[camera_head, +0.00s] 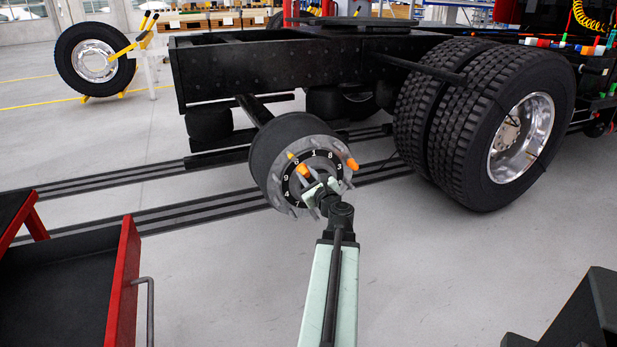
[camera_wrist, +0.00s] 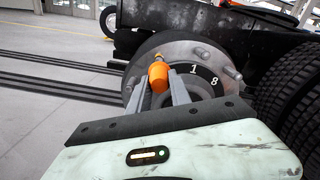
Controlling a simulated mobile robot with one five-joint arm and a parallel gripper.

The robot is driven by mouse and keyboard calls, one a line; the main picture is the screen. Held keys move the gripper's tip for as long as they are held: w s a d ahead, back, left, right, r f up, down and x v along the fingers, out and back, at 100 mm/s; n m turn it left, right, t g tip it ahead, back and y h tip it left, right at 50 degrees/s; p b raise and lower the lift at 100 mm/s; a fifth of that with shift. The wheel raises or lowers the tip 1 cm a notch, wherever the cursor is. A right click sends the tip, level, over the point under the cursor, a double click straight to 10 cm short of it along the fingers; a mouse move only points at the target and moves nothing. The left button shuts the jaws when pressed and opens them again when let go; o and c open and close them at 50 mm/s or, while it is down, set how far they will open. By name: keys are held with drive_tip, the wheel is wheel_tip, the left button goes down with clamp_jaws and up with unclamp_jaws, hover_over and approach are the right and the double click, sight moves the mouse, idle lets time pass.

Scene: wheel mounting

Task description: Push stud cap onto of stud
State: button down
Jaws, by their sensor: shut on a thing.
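The round grey hub (camera_head: 287,138) carries several studs and a black ring with white numbers (camera_head: 318,156). My gripper (camera_head: 318,190) is in front of the hub face. In the wrist view, the fingers of my gripper (camera_wrist: 160,88) are closed around an orange stud cap (camera_wrist: 158,76), in front of the hub's upper left part. This orange cap also shows in the head view (camera_head: 302,170). I cannot tell whether it touches a stud. Another orange cap (camera_head: 351,163) sits at a stud on the hub's right side, near the 3. A small yellow-orange piece (camera_head: 291,156) shows at the upper left.
Double black tyres (camera_head: 465,115) stand right of the hub, under the dark truck frame (camera_head: 260,72). A red-edged cart (camera_head: 122,280) is at the lower left. A spare wheel (camera_head: 93,62) stands at the back left. The floor right of my arm is mostly clear.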

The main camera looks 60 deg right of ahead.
sight(301, 167)
drive_tip(key=shift+x, duration=2.9)
drive_tip(key=shift+w, duration=0.1)
drive_tip(key=shift+x, duration=2.55)
drive_tip(key=shift+w, duration=0.1)
drive_tip(key=c, duration=1.1)
unclamp_jaws()
